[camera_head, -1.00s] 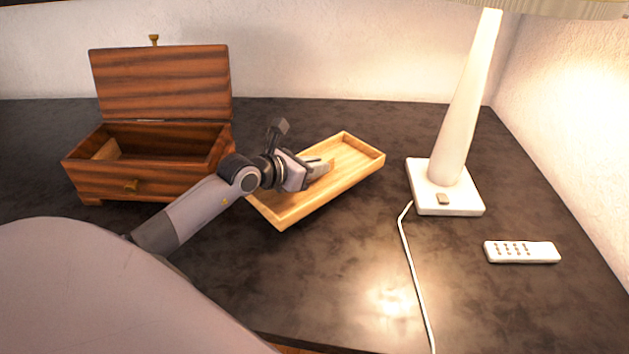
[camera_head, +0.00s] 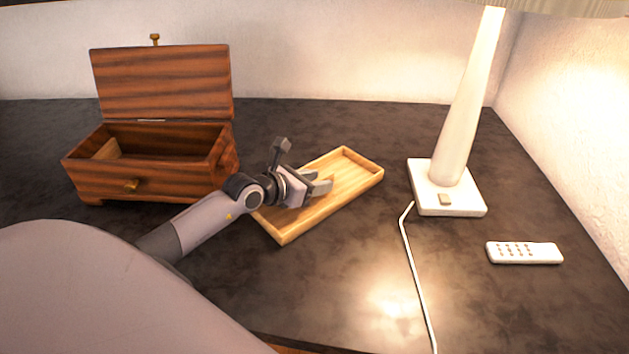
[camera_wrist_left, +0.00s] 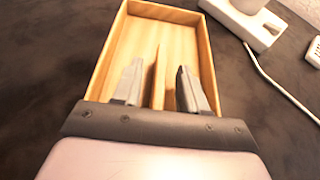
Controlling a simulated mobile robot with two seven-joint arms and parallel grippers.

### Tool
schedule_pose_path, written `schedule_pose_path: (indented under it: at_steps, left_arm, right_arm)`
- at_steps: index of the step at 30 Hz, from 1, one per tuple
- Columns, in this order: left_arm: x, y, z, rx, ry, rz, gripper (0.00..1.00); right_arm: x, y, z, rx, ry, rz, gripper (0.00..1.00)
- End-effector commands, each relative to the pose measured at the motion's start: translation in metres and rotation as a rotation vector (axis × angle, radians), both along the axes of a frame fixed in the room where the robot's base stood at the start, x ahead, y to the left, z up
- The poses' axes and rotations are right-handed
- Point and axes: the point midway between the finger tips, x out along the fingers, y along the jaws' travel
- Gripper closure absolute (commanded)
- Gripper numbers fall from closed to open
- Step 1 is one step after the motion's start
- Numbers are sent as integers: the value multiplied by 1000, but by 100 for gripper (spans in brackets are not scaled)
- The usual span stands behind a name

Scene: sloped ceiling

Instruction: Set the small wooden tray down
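The small wooden tray (camera_head: 352,172) is light, shallow and rectangular, and appears to lie flat on the dark tabletop. In the left wrist view the tray (camera_wrist_left: 182,42) has a thin upright wooden piece (camera_wrist_left: 158,72) along its middle. My left gripper (camera_head: 322,183) is over the tray, with its fingers low inside it. In the left wrist view the fingers (camera_wrist_left: 160,68) stand on either side of the upright piece, with a gap on each side. My left gripper is open. Its wrist hides the tray's near left part in the head view. My right gripper is not in view.
A dark wooden box (camera_head: 150,183) with its lid raised stands to the left. A white lamp (camera_head: 455,195) stands right of the tray, its cord (camera_head: 411,260) running to the front. A white remote (camera_head: 524,253) lies at the right. The dark table (camera_head: 330,285) is clear in front.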

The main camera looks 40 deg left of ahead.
Motion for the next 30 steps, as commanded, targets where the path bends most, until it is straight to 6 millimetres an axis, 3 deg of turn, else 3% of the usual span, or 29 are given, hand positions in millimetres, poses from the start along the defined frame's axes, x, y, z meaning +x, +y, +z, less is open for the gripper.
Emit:
schedule_pose_path:
  at_steps: [8,21,30]
  left_arm:
    - [-14,4,7,1,1,0,58]
    - [-72,17,31,1,2,-1,58]
    - [-101,24,44,0,2,0,58]
  right_arm:
    - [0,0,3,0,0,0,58]
    - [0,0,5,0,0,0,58]
    - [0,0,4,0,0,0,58]
